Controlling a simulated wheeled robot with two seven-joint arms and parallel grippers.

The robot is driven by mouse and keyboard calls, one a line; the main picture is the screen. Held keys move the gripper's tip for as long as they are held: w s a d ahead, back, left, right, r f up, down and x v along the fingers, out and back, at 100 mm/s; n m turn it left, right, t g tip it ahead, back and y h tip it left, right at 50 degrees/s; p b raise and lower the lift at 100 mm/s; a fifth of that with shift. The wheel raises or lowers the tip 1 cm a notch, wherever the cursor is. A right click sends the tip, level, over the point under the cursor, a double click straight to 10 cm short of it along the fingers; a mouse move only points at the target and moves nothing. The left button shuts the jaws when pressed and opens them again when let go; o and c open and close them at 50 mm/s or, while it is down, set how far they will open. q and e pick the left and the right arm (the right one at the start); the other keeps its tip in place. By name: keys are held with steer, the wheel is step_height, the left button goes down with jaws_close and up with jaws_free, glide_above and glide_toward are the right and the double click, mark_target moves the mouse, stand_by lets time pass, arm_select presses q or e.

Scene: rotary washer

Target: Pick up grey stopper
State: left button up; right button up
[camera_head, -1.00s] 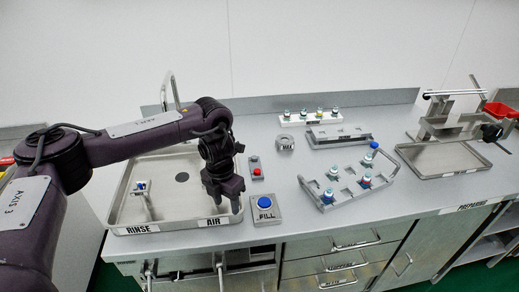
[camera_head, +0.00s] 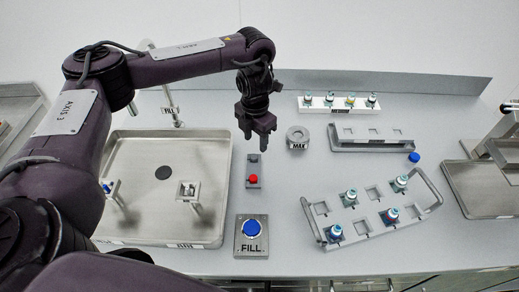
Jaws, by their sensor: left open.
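My left gripper (camera_head: 264,137) points down above the counter, between the sink and the round grey piece marked MAX (camera_head: 298,138). It is open with nothing seen between its fingers, and it is apart from the MAX piece. I cannot single out a grey stopper for sure. Several small capped vials stand in the grey tray with handles (camera_head: 411,218), and more stand in the white rack (camera_head: 340,107) at the back. Their tops are too small to tell a grey one. My right gripper is out of view.
The steel sink (camera_head: 140,212) is at the left. A small box with a red button (camera_head: 253,180) and the blue FILL button (camera_head: 252,229) stand beside it. A grey rack (camera_head: 370,137) is behind the handled tray. A loose blue cap (camera_head: 414,157) lies near it.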

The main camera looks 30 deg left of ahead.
mark_target(254, 156)
arm_select(q)
steer(key=f, duration=0.2)
steer(key=shift+s+a+f, duration=0.15)
steer(key=shift+s+f, duration=0.2)
steer(key=shift+f, duration=0.05)
steer(key=f, duration=0.2)
steer(key=f+b, duration=0.1)
steer(key=f, duration=0.1)
steer(key=shift+w+a, duration=0.1)
steer(key=shift+w, duration=0.1)
steer(key=c, duration=0.5)
jaws_close()
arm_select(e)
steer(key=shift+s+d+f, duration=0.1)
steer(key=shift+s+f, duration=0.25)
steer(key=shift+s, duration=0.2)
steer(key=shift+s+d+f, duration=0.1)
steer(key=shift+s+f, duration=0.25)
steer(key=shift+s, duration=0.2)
